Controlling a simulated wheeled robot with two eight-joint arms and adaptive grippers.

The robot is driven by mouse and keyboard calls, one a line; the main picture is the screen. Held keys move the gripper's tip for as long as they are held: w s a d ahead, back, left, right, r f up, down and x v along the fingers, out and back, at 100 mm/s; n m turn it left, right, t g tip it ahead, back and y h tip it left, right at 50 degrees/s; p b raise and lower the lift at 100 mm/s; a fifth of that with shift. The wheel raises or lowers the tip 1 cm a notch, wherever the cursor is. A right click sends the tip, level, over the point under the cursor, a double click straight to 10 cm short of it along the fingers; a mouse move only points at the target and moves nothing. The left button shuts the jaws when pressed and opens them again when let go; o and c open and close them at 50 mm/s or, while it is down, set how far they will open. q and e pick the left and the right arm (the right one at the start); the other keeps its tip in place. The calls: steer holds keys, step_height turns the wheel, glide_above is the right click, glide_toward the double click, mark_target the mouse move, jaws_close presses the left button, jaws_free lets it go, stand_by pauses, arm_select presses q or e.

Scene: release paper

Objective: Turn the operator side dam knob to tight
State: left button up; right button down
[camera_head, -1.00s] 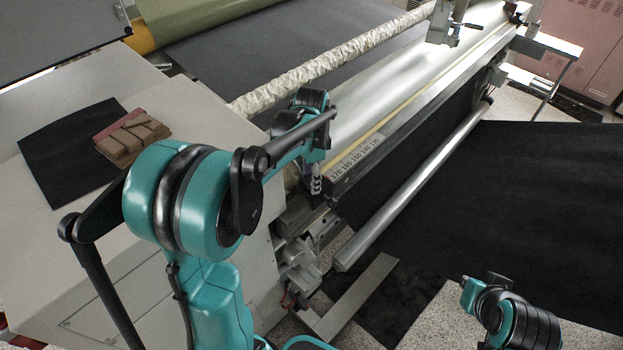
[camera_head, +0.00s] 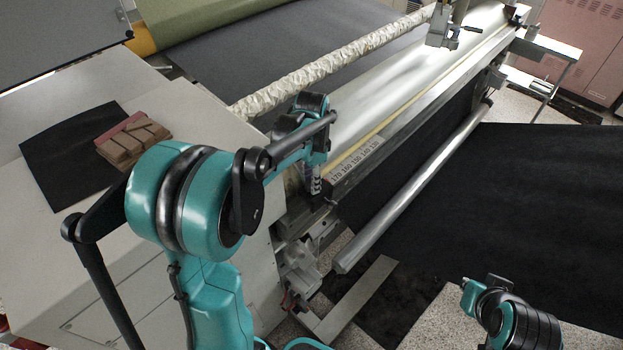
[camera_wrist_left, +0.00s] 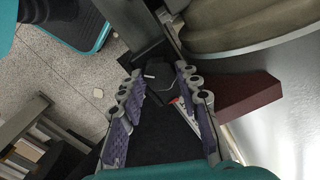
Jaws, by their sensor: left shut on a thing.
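My left gripper (camera_head: 314,186) reaches down at the near end of the machine's long metal bed, by the printed number scale. In the left wrist view, the fingers of my left gripper (camera_wrist_left: 160,76) stand on either side of a black knob (camera_wrist_left: 158,86) with a short pale mark on top. The gripper is shut on this knob. In the head view the gripper and arm hide the knob. My right arm shows at the lower right, but its gripper cannot be made out.
The number scale (camera_head: 358,160) and metal bed (camera_head: 385,90) run away to the upper right. A metal roller (camera_head: 410,190) lies below the bed. Open floor lies at the lower right.

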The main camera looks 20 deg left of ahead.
arm_select(q)
steer(key=o, duration=1.2)
steer(key=shift+c, duration=0.2)
steer(key=shift+r, duration=0.15)
step_height(320, 180, up, 12)
steer(key=s+d+f+n+t, duration=0.3)
steer(key=s+n, duration=0.1)
steer(key=s, duration=0.4)
steer(key=s+d+f+n+t, duration=0.4)
steer(key=s, duration=0.4)
steer(key=shift+d, duration=0.15)
